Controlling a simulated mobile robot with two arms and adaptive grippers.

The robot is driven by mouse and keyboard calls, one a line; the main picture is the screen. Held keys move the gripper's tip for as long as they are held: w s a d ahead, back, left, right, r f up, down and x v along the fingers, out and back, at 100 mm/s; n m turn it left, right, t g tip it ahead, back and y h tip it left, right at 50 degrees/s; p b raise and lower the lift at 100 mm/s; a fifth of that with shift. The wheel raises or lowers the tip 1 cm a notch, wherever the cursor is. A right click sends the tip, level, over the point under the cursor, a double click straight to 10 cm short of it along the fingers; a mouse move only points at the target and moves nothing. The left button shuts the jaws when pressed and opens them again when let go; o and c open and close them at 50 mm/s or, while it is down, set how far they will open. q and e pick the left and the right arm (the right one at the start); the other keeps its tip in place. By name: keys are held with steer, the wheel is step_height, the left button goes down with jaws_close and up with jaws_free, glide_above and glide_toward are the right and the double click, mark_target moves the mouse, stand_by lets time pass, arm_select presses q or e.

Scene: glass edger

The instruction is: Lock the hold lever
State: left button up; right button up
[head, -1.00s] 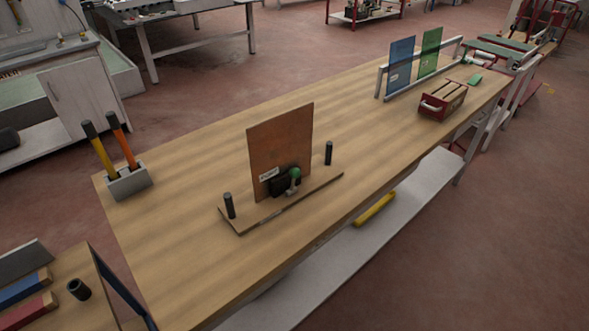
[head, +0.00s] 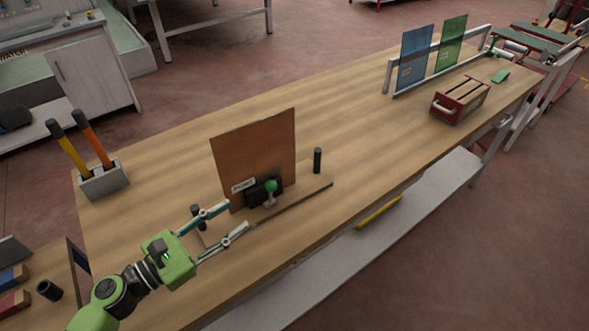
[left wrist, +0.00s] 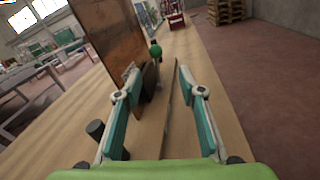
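The hold lever with its green knob (head: 270,187) stands at a black clamp block (head: 258,193) at the foot of an upright amber-brown glass sheet (head: 254,155). A label is on the sheet's lower part. These sit on a low wooden base (head: 310,187) with a black post at each end. My left gripper (head: 236,217) is open and empty, left of and short of the lever. In the left wrist view the green knob (left wrist: 155,49) is ahead, between the open fingers (left wrist: 168,95) and beyond their tips. My right gripper is not in view.
The black post (head: 197,215) at the base's near end is close beside my left fingers. A holder (head: 104,181) with two handled tools is at the left. A rack (head: 440,66) with blue and green sheets and a red box (head: 460,101) stand farther right. The right front worktop is clear.

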mark_target(266, 188)
arm_select(q)
steer(key=shift+n, duration=0.3)
steer(key=x, duration=0.2)
steer(key=p+x, duration=0.1)
steer(key=x, duration=0.1)
steer(key=r+p+x, duration=0.1)
steer(key=x, duration=0.1)
steer(key=shift+w+a, duration=0.25)
steer(key=shift+w, duration=0.05)
steer(key=p+x, duration=0.1)
steer(key=x, duration=0.4)
steer(key=shift+w+d+f+p, duration=0.15)
steer(key=shift+w+d+p, duration=0.15)
steer(key=shift+p, duration=0.1)
steer(key=shift+w+d, duration=0.35)
steer(key=shift+d, duration=0.05)
steer(key=shift+f, duration=0.1)
steer(key=c, duration=0.9)
jaws_close()
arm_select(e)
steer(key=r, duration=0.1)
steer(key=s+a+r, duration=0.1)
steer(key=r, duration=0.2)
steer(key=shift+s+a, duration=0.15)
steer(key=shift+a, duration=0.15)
